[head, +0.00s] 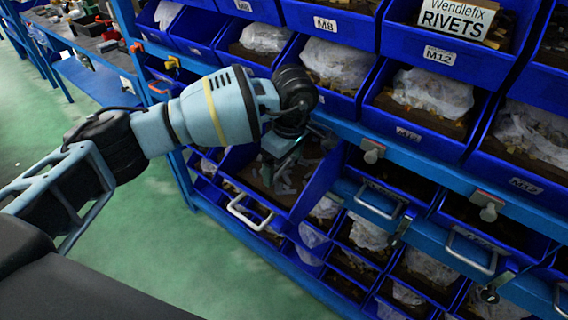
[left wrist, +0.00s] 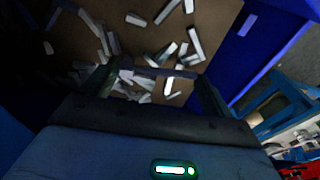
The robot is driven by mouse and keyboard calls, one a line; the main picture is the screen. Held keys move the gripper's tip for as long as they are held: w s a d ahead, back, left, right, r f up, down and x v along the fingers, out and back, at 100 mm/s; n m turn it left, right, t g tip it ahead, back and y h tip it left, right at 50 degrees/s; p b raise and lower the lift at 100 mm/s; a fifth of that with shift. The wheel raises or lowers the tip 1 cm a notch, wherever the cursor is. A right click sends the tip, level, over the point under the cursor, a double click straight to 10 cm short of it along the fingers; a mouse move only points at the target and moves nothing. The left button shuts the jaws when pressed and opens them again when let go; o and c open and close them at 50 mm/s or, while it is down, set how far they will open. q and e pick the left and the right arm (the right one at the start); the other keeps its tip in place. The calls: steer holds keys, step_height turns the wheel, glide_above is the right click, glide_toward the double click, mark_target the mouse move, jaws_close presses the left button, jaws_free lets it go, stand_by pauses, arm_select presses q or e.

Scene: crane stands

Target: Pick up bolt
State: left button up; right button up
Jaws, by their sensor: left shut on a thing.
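My left gripper (head: 283,150) reaches down into a pulled-out blue bin (head: 312,190). In the left wrist view its fingers (left wrist: 157,84) straddle a dim, greyish bar-like piece (left wrist: 158,71), and it is shut on this piece, which seems to be a bolt. The piece is in shadow and its shape is not clear. Several loose pale bolts (left wrist: 195,45) lie scattered on the brown floor of the bin below. They also show in the head view (head: 285,186). My right gripper is not in view.
Blue bin walls (left wrist: 243,45) rise close beside the gripper. A rack of blue bins with bagged parts (head: 432,92) stands above and to the right, with metal handles (head: 470,250) sticking out. The green floor (head: 150,225) at left is clear.

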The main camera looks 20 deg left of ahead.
mark_target(282, 167)
arm_select(q)
steer(key=shift+r, duration=0.4)
step_height(282, 167, up, 2)
steer(key=shift+w+r, duration=0.1)
steer(key=shift+r, duration=0.1)
steer(key=s+a+r, duration=0.1)
steer(key=s, duration=1.5)
steer(key=shift+a+r+b, duration=0.15)
steer(key=shift+r+b, duration=0.1)
steer(key=shift+b, duration=0.05)
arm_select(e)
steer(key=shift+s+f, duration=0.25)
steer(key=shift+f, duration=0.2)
arm_select(q)
steer(key=shift+s, duration=0.1)
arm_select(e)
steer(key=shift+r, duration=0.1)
